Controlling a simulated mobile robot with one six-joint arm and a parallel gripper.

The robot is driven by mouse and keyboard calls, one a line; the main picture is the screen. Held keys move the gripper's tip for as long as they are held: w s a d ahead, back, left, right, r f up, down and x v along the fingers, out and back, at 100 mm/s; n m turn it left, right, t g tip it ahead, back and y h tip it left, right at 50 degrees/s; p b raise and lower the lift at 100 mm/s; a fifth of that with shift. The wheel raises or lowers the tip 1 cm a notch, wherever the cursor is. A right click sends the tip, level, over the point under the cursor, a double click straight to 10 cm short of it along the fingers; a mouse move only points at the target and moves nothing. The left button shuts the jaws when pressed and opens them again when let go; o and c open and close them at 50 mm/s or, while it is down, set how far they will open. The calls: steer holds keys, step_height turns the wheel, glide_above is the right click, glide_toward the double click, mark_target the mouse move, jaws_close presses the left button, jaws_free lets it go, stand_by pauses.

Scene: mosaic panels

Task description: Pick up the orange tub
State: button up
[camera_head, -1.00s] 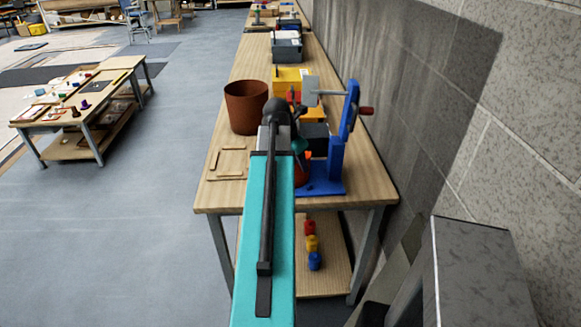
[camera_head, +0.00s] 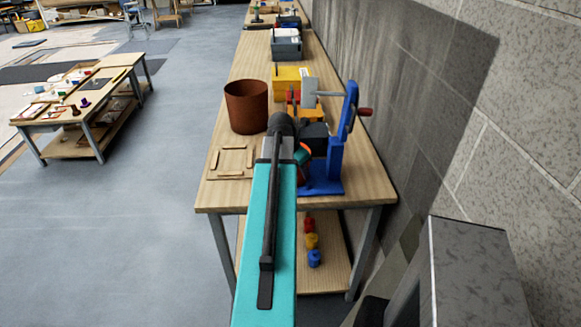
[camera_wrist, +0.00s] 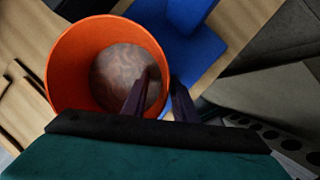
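The orange tub (camera_wrist: 72,52) fills the upper left of the wrist view, its open mouth facing the camera. A round, mottled brown surface (camera_wrist: 124,75) shows inside it. My gripper (camera_wrist: 164,82) has its two dark fingers apart at the tub's right rim. The left finger overlaps the tub's mouth and the right finger is just outside the wall; I cannot tell whether either touches. In the head view, only a small orange part of the tub (camera_head: 305,150) shows beside my arm; the rest is hidden.
A blue stand (camera_head: 335,165) with a grey head is close on the right; its base (camera_wrist: 190,35) shows in the wrist view. A brown pot (camera_head: 246,108) stands left, near thin wooden strips (camera_head: 230,160) on the bench (camera_head: 225,195). Yellow bins (camera_head: 292,80) stand behind. A wall runs along the right.

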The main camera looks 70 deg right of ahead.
jaws_close()
stand_by(1.5)
